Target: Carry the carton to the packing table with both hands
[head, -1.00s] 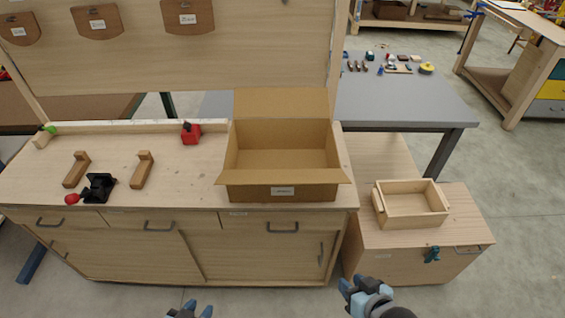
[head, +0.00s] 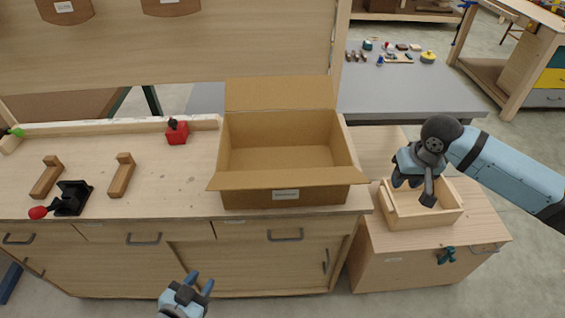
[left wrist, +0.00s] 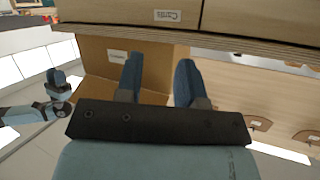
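The open cardboard carton (head: 285,197) stands upright on the wooden workbench, flaps folded out and a white label on its front. It looks empty. It also shows in the left wrist view (left wrist: 90,58). My left gripper (head: 200,282) is in front of the bench, below and left of the carton, not touching it. In the left wrist view its two fingers (left wrist: 158,84) are apart with nothing between them. My right gripper (head: 406,184) is right of the carton, over the small wooden box, apart from the carton; its fingers look spread and empty. I cannot tell which table is the packing table.
The small wooden box (head: 438,218) sits on a low cabinet right of the bench. A grey table (head: 440,98) with small tools stands behind. Two wooden brackets, a red block (head: 176,136) and a black fixture (head: 72,198) lie left of the carton.

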